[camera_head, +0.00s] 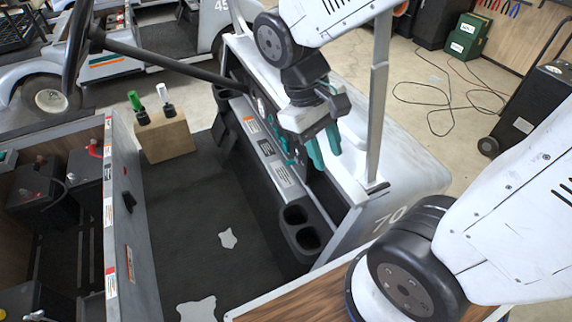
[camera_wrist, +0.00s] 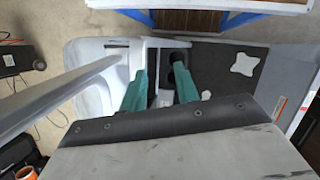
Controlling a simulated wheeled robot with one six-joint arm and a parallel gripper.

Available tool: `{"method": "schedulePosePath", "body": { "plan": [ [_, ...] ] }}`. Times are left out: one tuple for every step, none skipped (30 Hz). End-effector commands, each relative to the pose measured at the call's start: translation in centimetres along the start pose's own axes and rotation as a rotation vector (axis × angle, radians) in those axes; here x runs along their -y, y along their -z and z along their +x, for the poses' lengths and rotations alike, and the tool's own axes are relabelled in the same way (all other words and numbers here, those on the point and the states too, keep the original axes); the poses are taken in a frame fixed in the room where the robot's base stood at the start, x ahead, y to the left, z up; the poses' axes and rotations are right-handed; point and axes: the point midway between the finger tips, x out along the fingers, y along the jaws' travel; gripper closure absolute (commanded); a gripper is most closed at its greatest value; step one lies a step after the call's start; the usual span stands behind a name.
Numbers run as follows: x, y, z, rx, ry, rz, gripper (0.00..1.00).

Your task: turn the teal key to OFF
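My gripper (camera_head: 324,152) has two teal fingers and hangs over the cart's dash, pointing down. In the wrist view its fingers (camera_wrist: 160,88) are apart with nothing between them. The dash face (camera_head: 270,155) carries several labels, orange and white among them. A dark panel with small teal parts (camera_head: 283,140) sits just left of my gripper and is partly hidden by it. I cannot tell the teal key from these parts or from my teal fingers, nor read its position. The wrist view shows no key that I can make out.
A grey roof post (camera_head: 379,100) stands close right of my gripper. The dark steering column (camera_head: 165,58) crosses at upper left. Cup holders (camera_head: 300,228) are at the dash's near end. A wooden block (camera_head: 166,140) with green-handled and white-handled items stands on the cart floor (camera_head: 185,210), which is otherwise mostly clear.

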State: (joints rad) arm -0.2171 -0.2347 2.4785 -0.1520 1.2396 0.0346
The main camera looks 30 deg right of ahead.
Motion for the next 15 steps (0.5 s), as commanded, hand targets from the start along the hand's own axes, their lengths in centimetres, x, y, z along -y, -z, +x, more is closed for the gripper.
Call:
{"method": "schedulePosePath", "body": {
  "plan": [
    [0.1, 1.1, 0.9, 0.055, -0.039, -0.028, 0.69],
    [0.1, 1.6, 1.3, 0.081, -0.064, -0.041, 0.69],
    [0.0, 2.4, 1.9, 0.114, -0.099, -0.057, 0.69],
    [0.0, 3.0, 2.3, 0.139, -0.125, -0.069, 0.69],
    [0.0, 3.6, 2.8, 0.163, -0.153, -0.08, 0.69],
    [0.0, 4.4, 3.4, 0.194, -0.191, -0.096, 0.69],
    [-0.1, 5.0, 3.9, 0.216, -0.222, -0.107, 0.69],
    [-0.1, 5.6, 4.4, 0.237, -0.253, -0.119, 0.69],
    [-0.1, 6.5, 5.1, 0.264, -0.295, -0.133, 0.69],
    [-0.1, 7.1, 5.6, 0.284, -0.327, -0.145, 0.69],
    [-0.1, 7.8, 6.1, 0.301, -0.36, -0.155, 0.69],
    [-0.1, 8.7, 6.9, 0.323, -0.406, -0.17, 0.69],
    [-0.1, 9.3, 7.5, 0.338, -0.441, -0.182, 0.69],
    [-0.1, 10.0, 8.1, 0.351, -0.476, -0.192, 0.69],
    [0.0, 10.9, 8.9, 0.367, -0.525, -0.208, 0.69]
  ]
}}
